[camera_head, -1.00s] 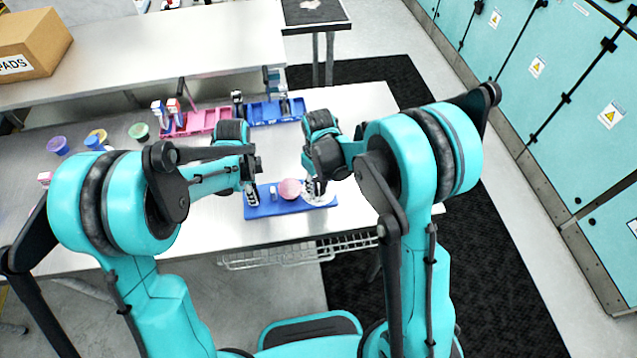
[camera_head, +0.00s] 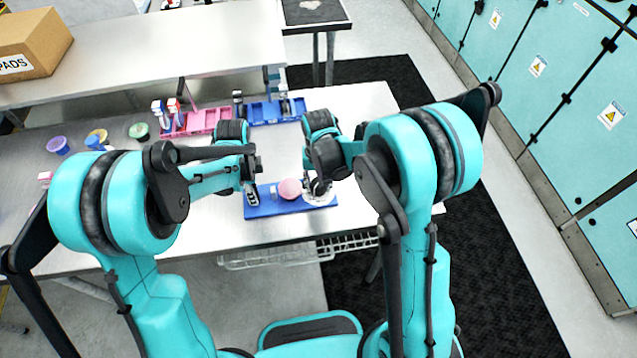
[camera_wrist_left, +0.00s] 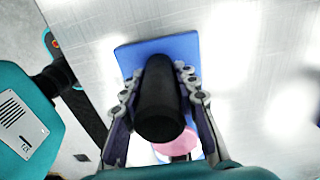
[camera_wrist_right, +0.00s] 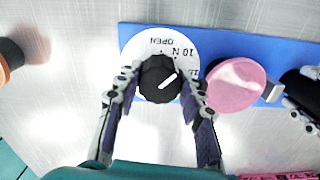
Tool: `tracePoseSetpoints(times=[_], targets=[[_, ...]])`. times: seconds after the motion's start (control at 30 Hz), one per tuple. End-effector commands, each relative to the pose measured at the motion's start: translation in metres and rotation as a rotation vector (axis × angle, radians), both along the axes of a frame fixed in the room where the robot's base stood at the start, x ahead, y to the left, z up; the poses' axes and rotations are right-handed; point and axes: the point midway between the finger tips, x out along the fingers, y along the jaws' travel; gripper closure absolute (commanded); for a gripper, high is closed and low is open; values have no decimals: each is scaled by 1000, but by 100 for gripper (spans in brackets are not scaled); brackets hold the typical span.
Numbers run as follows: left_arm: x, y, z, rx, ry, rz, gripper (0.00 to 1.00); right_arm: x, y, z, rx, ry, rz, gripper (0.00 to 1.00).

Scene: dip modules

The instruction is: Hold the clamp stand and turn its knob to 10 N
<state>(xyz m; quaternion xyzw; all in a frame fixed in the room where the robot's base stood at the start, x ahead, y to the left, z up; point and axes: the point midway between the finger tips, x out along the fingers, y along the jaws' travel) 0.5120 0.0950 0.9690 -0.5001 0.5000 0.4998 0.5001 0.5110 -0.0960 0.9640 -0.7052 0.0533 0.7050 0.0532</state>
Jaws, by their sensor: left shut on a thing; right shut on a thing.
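The clamp stand has a blue base (camera_head: 265,211) on the near table, with a pink round pad (camera_head: 290,189) and a black post (camera_wrist_left: 160,105). At its right end is a white dial (camera_wrist_right: 140,45) printed "OPEN" and "10 N", with another label partly hidden. A black knob (camera_wrist_right: 158,80) sits on the dial; its white pointer line aims up-right, roughly toward the "10 N" print. My left gripper (camera_wrist_left: 158,78) is shut on the black post. My right gripper (camera_wrist_right: 160,82) is shut on the knob, a finger on either side.
A pink tray (camera_head: 205,121) and a blue tray (camera_head: 268,112) lie behind the stand. Several small coloured bowls, including a purple one (camera_head: 58,145), stand at the left. A cardboard box (camera_head: 35,42) is on the back bench.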

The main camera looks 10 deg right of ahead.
Motion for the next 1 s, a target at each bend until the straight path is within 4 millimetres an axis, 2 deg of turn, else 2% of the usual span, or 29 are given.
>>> tracePoseSetpoints(times=[0.6,0.63,0.7,1.0], targets=[[0,0,0,1,1,0,100,0,0,0,0,-1,-46,91],[0,0,0,1,1,0,100,0,0,0,0,-1,-46,57],[0,0,0,1,1,0,100,0,0,0,0,-1,-46,40],[0,0,0,1,0,0,100,0,0,1,0,0,-46,40]])
